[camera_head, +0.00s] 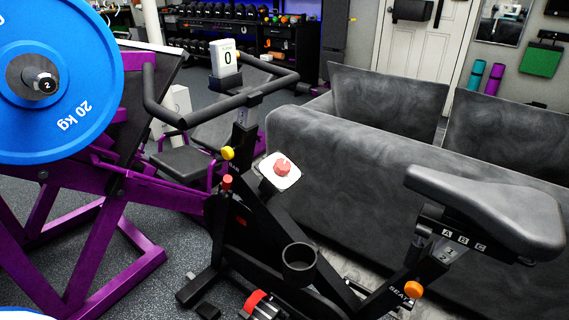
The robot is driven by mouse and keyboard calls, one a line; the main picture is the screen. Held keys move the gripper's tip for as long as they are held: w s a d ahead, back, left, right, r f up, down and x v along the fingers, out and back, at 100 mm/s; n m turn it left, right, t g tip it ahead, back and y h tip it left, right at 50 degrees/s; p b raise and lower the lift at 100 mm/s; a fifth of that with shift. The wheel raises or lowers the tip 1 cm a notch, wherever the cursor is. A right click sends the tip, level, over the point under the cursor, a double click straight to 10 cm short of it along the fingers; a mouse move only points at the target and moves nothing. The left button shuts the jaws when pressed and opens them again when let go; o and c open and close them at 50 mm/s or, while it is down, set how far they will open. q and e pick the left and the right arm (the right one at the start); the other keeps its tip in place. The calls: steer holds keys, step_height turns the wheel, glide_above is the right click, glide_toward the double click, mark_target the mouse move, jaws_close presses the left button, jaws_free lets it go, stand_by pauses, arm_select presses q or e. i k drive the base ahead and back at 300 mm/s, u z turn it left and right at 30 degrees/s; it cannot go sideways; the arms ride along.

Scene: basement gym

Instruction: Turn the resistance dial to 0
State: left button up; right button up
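The red resistance dial (283,168) sits on a white plate (280,182) on the frame of a black exercise bike (262,222). The dial's markings are too small to read, so its setting cannot be told. A white display (227,58) showing "0" stands behind the bike's handlebar (215,114). The bike also has a yellow knob (228,153), a small red knob (227,182) and an orange seat knob (413,289). Neither of my grippers is in view, and nothing touches the dial.
A purple weight machine with a blue 20 kg plate (90,50) stands close on the left. A dark grey sofa (350,180) is right behind the bike. The bike's saddle (485,210) juts out at right. A cup holder (299,264) sits below the dial.

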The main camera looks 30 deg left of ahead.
mark_target(282, 166)
steer(key=k, duration=0.5)
steer(key=u, duration=0.95)
steer(key=i, duration=0.65)
steer(key=z, duration=0.3)
